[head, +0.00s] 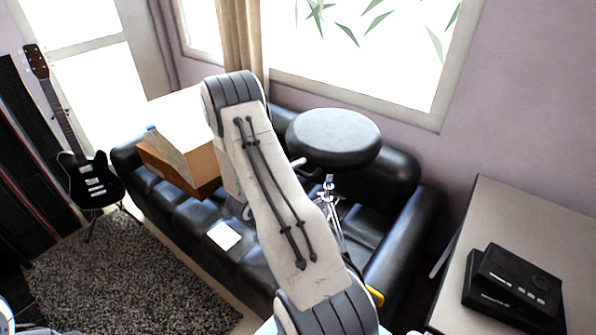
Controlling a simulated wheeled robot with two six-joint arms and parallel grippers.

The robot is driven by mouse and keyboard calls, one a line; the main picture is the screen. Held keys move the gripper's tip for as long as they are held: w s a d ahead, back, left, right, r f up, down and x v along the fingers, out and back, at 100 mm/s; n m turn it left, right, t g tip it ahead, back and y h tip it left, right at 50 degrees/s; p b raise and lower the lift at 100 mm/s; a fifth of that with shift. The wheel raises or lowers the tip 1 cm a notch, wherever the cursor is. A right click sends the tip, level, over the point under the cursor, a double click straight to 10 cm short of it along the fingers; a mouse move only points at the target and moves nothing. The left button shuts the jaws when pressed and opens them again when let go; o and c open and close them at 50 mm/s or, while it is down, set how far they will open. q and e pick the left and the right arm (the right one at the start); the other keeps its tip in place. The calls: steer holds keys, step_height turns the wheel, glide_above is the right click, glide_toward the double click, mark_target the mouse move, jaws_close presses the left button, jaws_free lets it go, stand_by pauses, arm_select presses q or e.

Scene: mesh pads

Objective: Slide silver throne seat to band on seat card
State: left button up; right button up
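The throne seat (335,138) is a round, dark padded seat on a thin silver stand (329,190). It stands in front of the black sofa, right of the middle of the head view. My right arm rises from the bottom and bends over at its elbow, left of the seat. A small pale part shows by the seat's lower left edge, but I cannot tell what it is. My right gripper is mostly hidden behind my forearm, and its fingers cannot be made out. A white card-like square (223,236) lies on the sofa's front; no band can be made out on it.
A black sofa (180,205) holds an open cardboard box (205,165). A guitar (92,180) stands at the left by a grey rug (130,275). A table (520,222) with black devices (515,280) stands at the right. The rug is clear.

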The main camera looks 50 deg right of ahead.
steer(key=v, duration=1)
steer(key=shift+a+b, duration=0.25)
steer(key=shift+b, duration=0.2)
